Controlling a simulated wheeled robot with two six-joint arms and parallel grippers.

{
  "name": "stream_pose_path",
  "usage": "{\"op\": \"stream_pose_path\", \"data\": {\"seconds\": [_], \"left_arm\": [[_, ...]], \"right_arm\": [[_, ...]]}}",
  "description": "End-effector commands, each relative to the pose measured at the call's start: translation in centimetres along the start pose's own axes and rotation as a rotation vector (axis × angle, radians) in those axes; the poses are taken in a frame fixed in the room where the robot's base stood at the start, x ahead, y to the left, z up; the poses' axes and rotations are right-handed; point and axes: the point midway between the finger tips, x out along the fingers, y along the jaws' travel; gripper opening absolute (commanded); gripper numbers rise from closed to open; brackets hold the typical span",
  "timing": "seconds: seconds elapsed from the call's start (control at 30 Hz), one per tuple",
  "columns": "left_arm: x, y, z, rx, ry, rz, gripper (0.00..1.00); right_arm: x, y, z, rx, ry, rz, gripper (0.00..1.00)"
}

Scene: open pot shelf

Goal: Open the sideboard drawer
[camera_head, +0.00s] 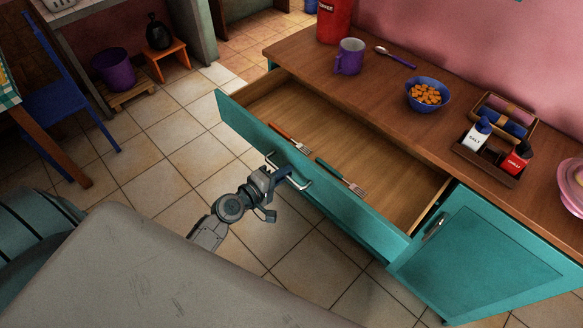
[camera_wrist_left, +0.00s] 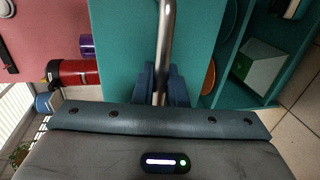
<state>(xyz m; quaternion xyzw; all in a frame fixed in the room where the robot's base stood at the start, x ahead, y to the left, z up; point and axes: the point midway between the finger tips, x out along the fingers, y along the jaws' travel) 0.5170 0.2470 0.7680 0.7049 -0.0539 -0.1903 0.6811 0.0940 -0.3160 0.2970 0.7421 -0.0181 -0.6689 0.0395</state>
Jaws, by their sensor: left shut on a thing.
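The sideboard drawer (camera_head: 330,150) is pulled well out in the head view, with its wooden inside showing. An orange-handled utensil (camera_head: 288,136) and a green-handled fork (camera_head: 340,177) lie in it. My left gripper (camera_head: 275,180) is at the metal bar handle (camera_head: 292,174) on the drawer's teal front. In the left wrist view my left gripper (camera_wrist_left: 160,90) is shut on the handle (camera_wrist_left: 166,40), its fingers on either side of the bar. My right gripper does not show in either view.
The sideboard top (camera_head: 385,90) holds a purple mug (camera_head: 350,57), a spoon, a blue bowl (camera_head: 428,94) of orange cubes and a condiment tray (camera_head: 487,160). A teal cabinet door (camera_head: 485,255) is right of the drawer. A blue chair (camera_head: 62,100) stands left; tiled floor is open between.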

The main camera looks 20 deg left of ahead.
Motion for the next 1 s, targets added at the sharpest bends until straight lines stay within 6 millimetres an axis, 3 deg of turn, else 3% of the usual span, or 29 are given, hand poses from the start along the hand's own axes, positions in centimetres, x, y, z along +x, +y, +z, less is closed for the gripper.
{"op": "stream_pose_path", "data": {"seconds": [0.43, 0.47, 0.5, 0.53, 0.83, 1.0], "left_arm": [[-0.4, -0.1, 0.0, 0.000, 0.001, 0.000, 0.00], [-0.3, -0.1, 0.0, 0.000, 0.001, 0.000, 0.17], [-0.3, -0.1, 0.0, 0.000, 0.001, 0.000, 0.25], [-0.3, -0.1, 0.0, 0.000, 0.001, 0.000, 0.27], [-0.5, -0.1, 0.0, 0.001, 0.001, -0.001, 0.27], [-2.3, -0.3, 0.0, 0.002, 0.000, -0.003, 0.27]], "right_arm": [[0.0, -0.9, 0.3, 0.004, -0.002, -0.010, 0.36], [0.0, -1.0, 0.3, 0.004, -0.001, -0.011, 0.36], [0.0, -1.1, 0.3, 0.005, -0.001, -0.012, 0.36], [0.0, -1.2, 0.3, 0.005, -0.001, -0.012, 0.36], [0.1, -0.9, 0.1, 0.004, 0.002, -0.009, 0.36], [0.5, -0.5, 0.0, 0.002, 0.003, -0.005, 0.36]]}}
